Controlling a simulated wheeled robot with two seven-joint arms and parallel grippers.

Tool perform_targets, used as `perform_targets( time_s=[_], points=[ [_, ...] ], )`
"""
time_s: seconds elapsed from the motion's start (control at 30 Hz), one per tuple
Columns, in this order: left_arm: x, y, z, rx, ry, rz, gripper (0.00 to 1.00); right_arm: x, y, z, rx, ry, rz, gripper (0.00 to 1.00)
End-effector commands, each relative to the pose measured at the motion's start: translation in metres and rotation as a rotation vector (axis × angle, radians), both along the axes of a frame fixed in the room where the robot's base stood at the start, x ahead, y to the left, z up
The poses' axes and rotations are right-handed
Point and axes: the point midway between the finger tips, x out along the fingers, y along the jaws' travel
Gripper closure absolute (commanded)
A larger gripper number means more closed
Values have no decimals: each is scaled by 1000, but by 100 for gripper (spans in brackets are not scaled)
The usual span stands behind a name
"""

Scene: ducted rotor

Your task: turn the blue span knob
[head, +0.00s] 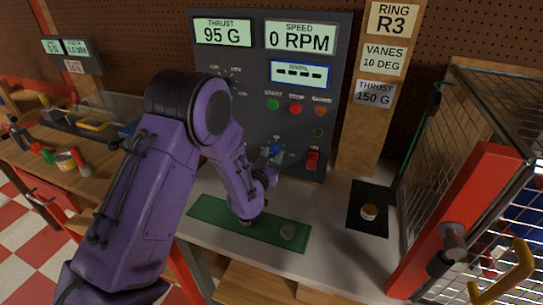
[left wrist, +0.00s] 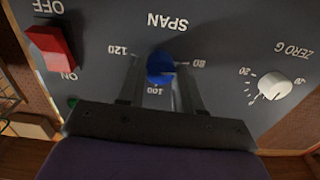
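The blue span knob (left wrist: 160,68) is on the dark control panel, with the word SPAN and the marks 80, 100 and 120 around it, upside down in the left wrist view. The knob also shows in the head view (head: 275,150), partly behind my left arm. My left gripper (left wrist: 160,76) is open, with one finger on each side of the knob. Small gaps seem to show between the fingers and the knob. The knob's lower part is hard to make out. My right gripper is in neither view.
A red rocker switch (left wrist: 52,50) and a white ZERO G knob (left wrist: 273,86) flank the span knob. A green mat (head: 205,211) lies on the bench below the panel. A red-framed mesh door (head: 462,215) stands open at the right.

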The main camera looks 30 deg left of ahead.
Motion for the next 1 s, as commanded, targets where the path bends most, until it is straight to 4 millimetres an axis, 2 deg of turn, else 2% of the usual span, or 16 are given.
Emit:
perform_targets(
  time_s=[0.03, 0.07, 0.23, 0.5, 0.83, 0.87, 0.9, 0.93, 1.0],
  points=[
    [0, 0, 0, 1, 0, 0, 88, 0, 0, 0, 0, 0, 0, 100],
    [0, 0, 0, 1, 0, 0, 95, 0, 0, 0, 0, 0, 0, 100],
    [0, -1, -2, 38, 9, -2, 95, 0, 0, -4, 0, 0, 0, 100],
    [0, -1, -2, 312, 74, -2, 95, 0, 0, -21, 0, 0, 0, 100],
    [0, 0, 0, 341, 82, 0, 95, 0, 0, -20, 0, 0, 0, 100],
    [0, 0, 0, 341, 82, 0, 58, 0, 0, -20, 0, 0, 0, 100],
    [0, 0, 0, 341, 82, 0, 45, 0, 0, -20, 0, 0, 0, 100],
    [0, 0, 0, 341, 82, 0, 39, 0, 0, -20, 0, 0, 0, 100],
    [0, 0, 0, 340, 82, 0, 39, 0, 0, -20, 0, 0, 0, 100]
  ],
)
